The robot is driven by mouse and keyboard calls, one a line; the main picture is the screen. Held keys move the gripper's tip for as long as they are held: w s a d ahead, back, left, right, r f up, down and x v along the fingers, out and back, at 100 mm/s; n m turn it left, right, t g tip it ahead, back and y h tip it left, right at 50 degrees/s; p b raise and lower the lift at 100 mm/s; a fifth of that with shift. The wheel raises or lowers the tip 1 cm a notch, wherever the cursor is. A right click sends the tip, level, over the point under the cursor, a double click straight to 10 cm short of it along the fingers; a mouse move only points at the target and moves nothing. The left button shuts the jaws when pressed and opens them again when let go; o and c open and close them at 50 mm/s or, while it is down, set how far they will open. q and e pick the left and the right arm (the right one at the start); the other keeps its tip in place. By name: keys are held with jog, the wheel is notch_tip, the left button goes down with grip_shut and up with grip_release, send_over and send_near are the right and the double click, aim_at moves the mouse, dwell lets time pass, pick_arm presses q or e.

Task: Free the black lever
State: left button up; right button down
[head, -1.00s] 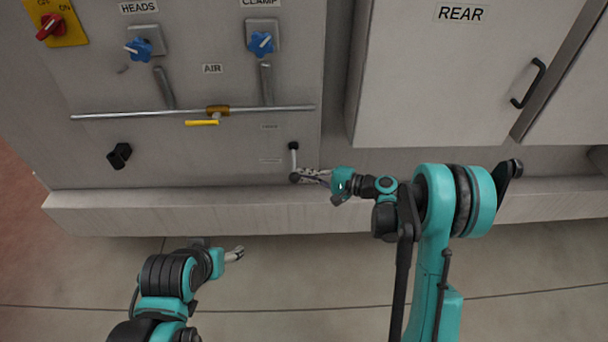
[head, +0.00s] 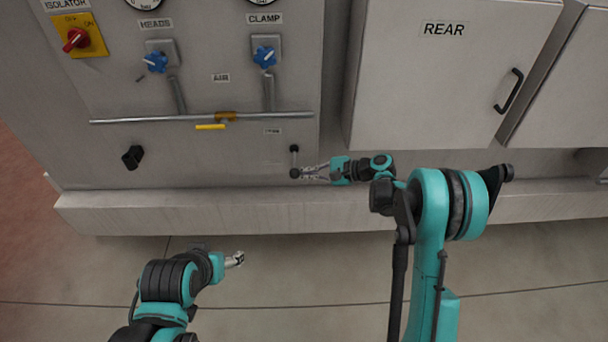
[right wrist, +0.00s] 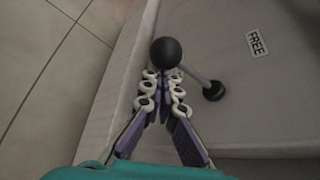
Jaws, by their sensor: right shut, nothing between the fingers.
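The lever has a thin grey rod, a black ball knob (head: 295,173) and a black round base (head: 294,149) on the grey panel. In the head view it hangs down from its base. My right gripper (head: 305,172) is just right of the knob, shut and empty. In the right wrist view its fingertips (right wrist: 165,74) meet at the near side of the knob (right wrist: 166,52); I cannot tell whether they touch it. A FREE label (right wrist: 257,41) is on the panel beyond the lever base (right wrist: 214,91). My left gripper (head: 237,259) is low over the floor, too small to read.
Left of the lever are a black handle (head: 133,156), a horizontal pipe with a yellow valve handle (head: 210,127) and blue knobs (head: 265,57). A ledge (head: 230,211) runs below the panel. The REAR cabinet door (head: 430,80) is at the right. The floor in front is open.

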aim_at(294, 168)
notch_tip(294, 168, up, 4)
jog(key=m+g+p, duration=0.3)
jog(key=shift+s+r, duration=0.1)
jog(key=shift+w+r+m+p, duration=0.25)
jog(key=shift+r+p, duration=0.2)
jog(key=shift+r, duration=0.4)
